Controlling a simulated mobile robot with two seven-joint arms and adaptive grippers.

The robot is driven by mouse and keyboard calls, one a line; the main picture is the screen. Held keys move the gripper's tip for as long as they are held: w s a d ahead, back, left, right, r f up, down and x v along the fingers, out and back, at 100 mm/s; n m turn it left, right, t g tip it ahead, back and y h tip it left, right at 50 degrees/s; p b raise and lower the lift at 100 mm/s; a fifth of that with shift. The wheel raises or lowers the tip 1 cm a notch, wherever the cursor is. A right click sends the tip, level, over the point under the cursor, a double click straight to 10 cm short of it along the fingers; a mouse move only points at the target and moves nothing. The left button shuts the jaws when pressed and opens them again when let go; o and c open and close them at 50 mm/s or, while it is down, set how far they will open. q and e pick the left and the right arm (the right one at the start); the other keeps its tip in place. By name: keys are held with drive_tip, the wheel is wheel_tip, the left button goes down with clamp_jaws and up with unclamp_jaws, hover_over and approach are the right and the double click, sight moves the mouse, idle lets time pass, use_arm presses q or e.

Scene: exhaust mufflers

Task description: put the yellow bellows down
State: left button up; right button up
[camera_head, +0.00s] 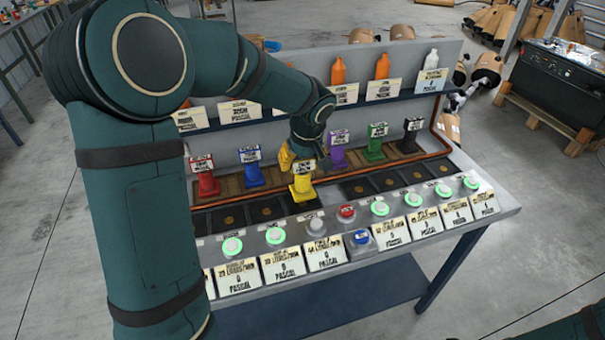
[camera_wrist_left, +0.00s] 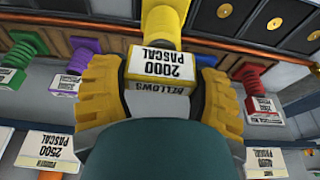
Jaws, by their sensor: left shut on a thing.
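The yellow bellows (camera_head: 302,187) is in my left gripper (camera_head: 303,164), over the middle of the table. It looks upright in the head view. Its card reads 2000 PASCAL in the left wrist view (camera_wrist_left: 163,68), where the yellow fingers of my left gripper (camera_wrist_left: 165,85) close on it from both sides. The bellows is at the front side of the wooden strip (camera_head: 275,180), by the row of dark square pads (camera_head: 232,222). I cannot tell whether its base touches the surface. My right gripper is out of view.
Red (camera_head: 207,183), blue (camera_head: 251,174), purple (camera_head: 338,157), green (camera_head: 375,148) and black (camera_head: 411,141) bellows stand along the strip on both sides. A copper pipe (camera_head: 440,145) runs around the table's back and right. Lit buttons (camera_head: 380,209) and pressure cards (camera_head: 391,234) line the front.

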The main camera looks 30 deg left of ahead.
sight(302, 171)
use_arm(q)
wheel_tip(302, 171, down, 4)
drive_tip(key=shift+r+b, duration=0.1)
drive_tip(key=shift+b, duration=0.25)
drive_tip(key=shift+r, duration=0.1)
drive_tip(key=o, duration=1.3)
drive_tip(key=shift+o, duration=0.2)
drive_tip(key=p+v, duration=0.2)
drive_tip(key=v, duration=1)
